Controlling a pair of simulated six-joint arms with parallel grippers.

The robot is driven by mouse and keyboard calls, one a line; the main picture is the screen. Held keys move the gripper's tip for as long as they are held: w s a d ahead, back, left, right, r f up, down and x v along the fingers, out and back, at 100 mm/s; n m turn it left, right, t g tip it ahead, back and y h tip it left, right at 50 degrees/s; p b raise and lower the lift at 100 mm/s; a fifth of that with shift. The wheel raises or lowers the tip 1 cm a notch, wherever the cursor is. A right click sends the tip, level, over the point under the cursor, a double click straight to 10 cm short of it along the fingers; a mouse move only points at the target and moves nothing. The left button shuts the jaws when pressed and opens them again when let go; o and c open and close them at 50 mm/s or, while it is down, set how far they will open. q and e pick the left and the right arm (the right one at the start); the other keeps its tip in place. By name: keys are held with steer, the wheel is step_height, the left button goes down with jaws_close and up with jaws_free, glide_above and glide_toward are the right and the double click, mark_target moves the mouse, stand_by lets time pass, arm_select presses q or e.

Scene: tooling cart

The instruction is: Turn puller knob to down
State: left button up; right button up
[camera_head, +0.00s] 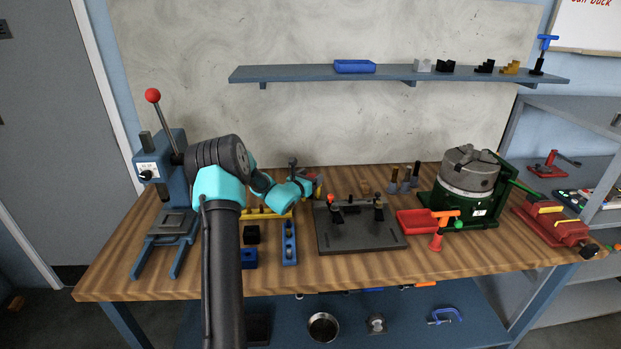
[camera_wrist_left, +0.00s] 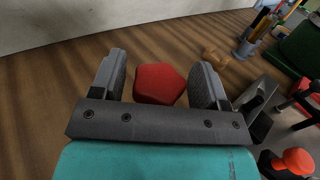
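A red faceted knob (camera_wrist_left: 159,83) shows in the left wrist view, between the two grey fingers of my left gripper (camera_wrist_left: 160,66). The gripper is open, with a gap on each side of the knob, and I see no contact. In the head view my left gripper (camera_head: 308,180) is at the back middle of the bench, behind the dark fixture plate, and mostly hides what is there. I cannot read the knob's setting. My right gripper is not in view.
A blue press (camera_head: 170,170) with a red-tipped lever and a black dial stands left. The dark fixture plate (camera_head: 360,238) lies in front of the gripper. A red tray (camera_head: 415,221), a green chuck stand (camera_head: 466,208) and a red vise (camera_head: 556,229) are to the right.

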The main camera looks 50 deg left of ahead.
arm_select(q)
steer(key=c, duration=0.8)
steer(key=shift+o, duration=0.2)
steer(key=shift+n+g+y, duration=0.3)
steer(key=shift+n+y, duration=0.4)
steer(key=shift+y, duration=0.3)
steer(key=shift+d+n+y, duration=0.1)
steer(key=shift+n+y, duration=0.3)
steer(key=shift+y, duration=0.2)
steer(key=shift+n+g+y, duration=0.8)
steer(key=shift+g+y, duration=0.1)
steer(key=shift+y, duration=0.2)
steer(key=shift+y, duration=0.3)
steer(key=o, duration=0.9)
